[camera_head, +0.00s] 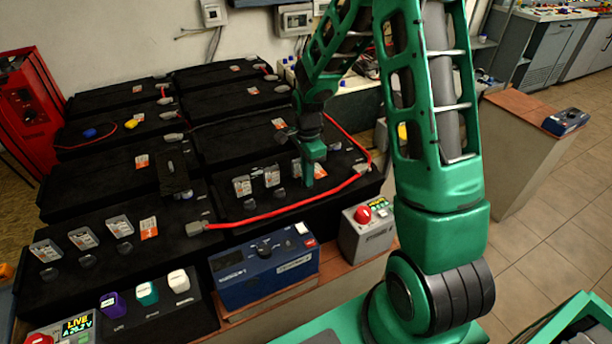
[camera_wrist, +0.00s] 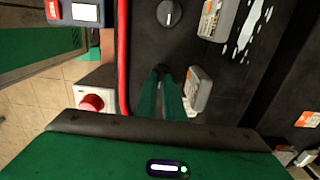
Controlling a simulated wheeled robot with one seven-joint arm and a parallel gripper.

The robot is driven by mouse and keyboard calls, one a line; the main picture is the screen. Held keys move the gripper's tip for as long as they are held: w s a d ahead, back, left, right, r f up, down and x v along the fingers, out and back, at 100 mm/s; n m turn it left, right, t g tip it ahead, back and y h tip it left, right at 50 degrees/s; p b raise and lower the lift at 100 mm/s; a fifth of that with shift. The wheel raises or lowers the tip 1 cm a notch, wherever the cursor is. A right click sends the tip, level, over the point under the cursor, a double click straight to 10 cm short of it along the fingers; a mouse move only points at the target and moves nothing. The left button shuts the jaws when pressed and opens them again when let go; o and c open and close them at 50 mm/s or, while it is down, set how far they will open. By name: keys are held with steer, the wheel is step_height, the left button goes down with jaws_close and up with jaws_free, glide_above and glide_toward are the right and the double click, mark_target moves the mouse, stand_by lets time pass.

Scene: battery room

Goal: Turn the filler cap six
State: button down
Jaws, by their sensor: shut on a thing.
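Filler caps sit in a row on the black battery tops, each with a small tilted tag holder behind it. Three caps, such as this one (camera_head: 87,261), are on the front left battery; two more (camera_head: 279,194) show on the battery to its right. My gripper (camera_head: 308,184) points down at the right end of this row. In the wrist view its green fingers (camera_wrist: 165,72) are together on a cap that they almost wholly hide, beside a tag holder (camera_wrist: 197,90). A neighbouring dark cap (camera_wrist: 168,12) with a pale mark is free. I cannot read the cap numbers.
A red cable (camera_head: 290,207) runs along the front and right of this battery. A blue meter box (camera_head: 264,270) and a grey box with a red button (camera_head: 366,228) stand in front. White patches (camera_wrist: 250,28) mark the battery top beyond the tag holders.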

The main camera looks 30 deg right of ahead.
steer(key=shift+w+a, duration=0.15)
steer(key=shift+w, duration=0.05)
steer(key=c, duration=2)
jaws_free()
steer(key=shift+o, duration=0.7)
steer(key=shift+s, duration=0.1)
step_height(320, 180, up, 11)
steer(key=shift+f, duration=0.1)
